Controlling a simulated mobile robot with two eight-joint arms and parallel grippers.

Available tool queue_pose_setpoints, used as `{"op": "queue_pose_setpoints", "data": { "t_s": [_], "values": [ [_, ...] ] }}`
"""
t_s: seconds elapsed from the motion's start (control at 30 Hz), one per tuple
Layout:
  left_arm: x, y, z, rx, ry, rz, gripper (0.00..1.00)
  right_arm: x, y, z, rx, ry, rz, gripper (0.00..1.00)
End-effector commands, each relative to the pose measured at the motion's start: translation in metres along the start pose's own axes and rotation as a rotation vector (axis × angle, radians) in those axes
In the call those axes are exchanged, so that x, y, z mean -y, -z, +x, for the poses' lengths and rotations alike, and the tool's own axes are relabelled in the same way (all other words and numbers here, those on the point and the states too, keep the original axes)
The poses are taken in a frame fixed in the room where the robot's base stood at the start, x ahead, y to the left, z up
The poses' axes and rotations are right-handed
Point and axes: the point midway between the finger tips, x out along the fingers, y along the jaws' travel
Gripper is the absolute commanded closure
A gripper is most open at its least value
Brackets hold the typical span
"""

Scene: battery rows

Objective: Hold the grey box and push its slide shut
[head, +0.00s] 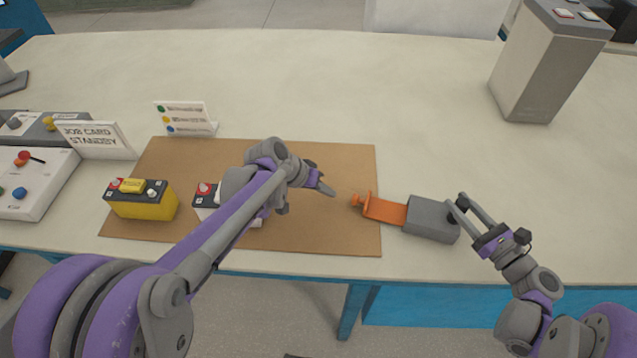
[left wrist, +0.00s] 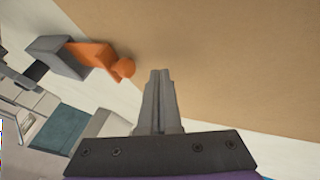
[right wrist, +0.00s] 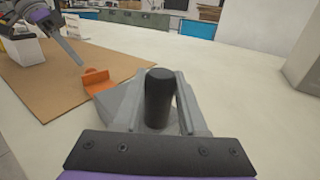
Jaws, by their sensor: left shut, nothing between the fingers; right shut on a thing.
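The grey box (head: 432,219) lies at the right edge of the brown mat. Its orange slide (head: 384,210) sticks out to the left, with an upright orange end over the mat. My right gripper (head: 462,207) is shut on a dark upright handle (right wrist: 159,98) of the box, seen in the right wrist view. My left gripper (head: 329,190) is shut and empty, a short way left of the slide's end and apart from it. In the left wrist view the slide (left wrist: 95,55) and box (left wrist: 55,55) lie left of the closed fingers (left wrist: 160,95).
The brown mat (head: 330,230) holds a yellow battery (head: 145,204) and a white one (head: 204,203) partly behind my left arm. A job card (head: 92,138), a small sign (head: 186,118) and a control panel (head: 35,185) stand left. A grey tower (head: 545,65) stands back right.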

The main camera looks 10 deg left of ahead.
Motion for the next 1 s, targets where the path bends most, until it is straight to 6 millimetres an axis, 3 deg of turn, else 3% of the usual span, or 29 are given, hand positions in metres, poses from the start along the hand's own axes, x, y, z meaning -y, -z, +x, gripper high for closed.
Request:
{"op": "queue_pose_setpoints", "data": {
  "t_s": [0.1, 0.3, 0.77, 1.0],
  "values": [
    [-0.018, -0.001, 0.01, 0.001, -0.002, 0.004, 1.0, 0.0, 0.0, 0.0, 0.0, 0.0, 0.0, 1.0],
    [-0.033, -0.001, 0.019, 0.001, 0.0, 0.002, 1.0, 0.0, 0.0, 0.0, 0.0, 0.0, 0.0, 1.0],
    [-0.039, -0.001, 0.022, 0.0, 0.0, 0.001, 1.0, 0.0, 0.0, 0.0, 0.0, 0.0, 0.0, 1.0],
    [-0.087, -0.003, 0.046, 0.004, -0.003, 0.007, 1.0, 0.0, 0.0, 0.0, 0.0, -0.001, 0.0, 1.0]
  ]
}}
